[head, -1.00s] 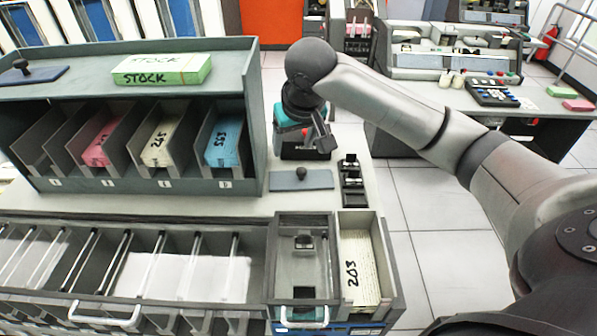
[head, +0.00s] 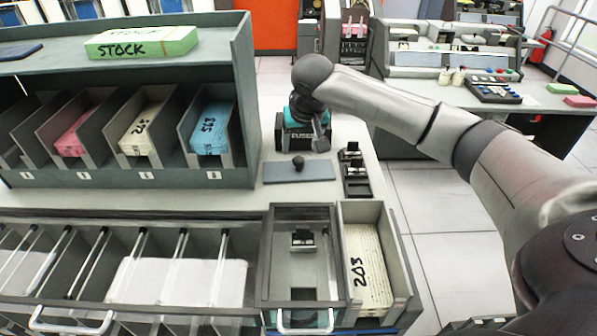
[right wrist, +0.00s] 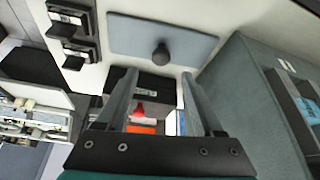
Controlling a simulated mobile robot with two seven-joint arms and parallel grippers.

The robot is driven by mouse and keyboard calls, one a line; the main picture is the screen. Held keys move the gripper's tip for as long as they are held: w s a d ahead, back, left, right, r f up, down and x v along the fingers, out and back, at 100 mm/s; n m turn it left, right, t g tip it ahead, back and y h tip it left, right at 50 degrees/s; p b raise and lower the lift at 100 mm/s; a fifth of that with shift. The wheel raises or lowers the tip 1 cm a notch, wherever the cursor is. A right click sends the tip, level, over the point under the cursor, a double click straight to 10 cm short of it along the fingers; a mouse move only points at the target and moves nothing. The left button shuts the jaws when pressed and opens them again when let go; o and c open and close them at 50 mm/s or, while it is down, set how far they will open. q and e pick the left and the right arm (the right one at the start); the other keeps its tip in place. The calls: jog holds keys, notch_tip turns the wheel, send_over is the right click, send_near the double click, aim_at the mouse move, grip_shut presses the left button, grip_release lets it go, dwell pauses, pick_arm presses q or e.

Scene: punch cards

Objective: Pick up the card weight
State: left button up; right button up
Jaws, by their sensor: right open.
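The card weight is a flat blue-grey plate (head: 283,174) with a dark round knob on the counter, right of the card rack. In the right wrist view the plate (right wrist: 195,45) lies just past my fingertips, and its knob shows between their lines. My right gripper (head: 320,140) hangs behind the weight in the head view, partly hidden by its own wrist. In the wrist view my right gripper (right wrist: 160,74) is open, with nothing held between the fingers. My left gripper is out of view.
A black box marked FUSES (head: 296,141) stands by my right gripper. A black holder (head: 356,177) sits right of the weight. The grey card rack (head: 130,180) rises to the left. Open drawers (head: 395,230) are in front.

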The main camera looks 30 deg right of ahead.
aim_at(299, 159)
jog(key=shift+s+b+x, duration=0.15)
jog(key=shift+x, duration=1.5)
jog(key=shift+s+b+x, duration=0.15)
jog(key=shift+x, duration=1.5)
jog(key=shift+a+f, duration=0.15)
jog(key=shift+c, duration=0.2)
grip_shut()
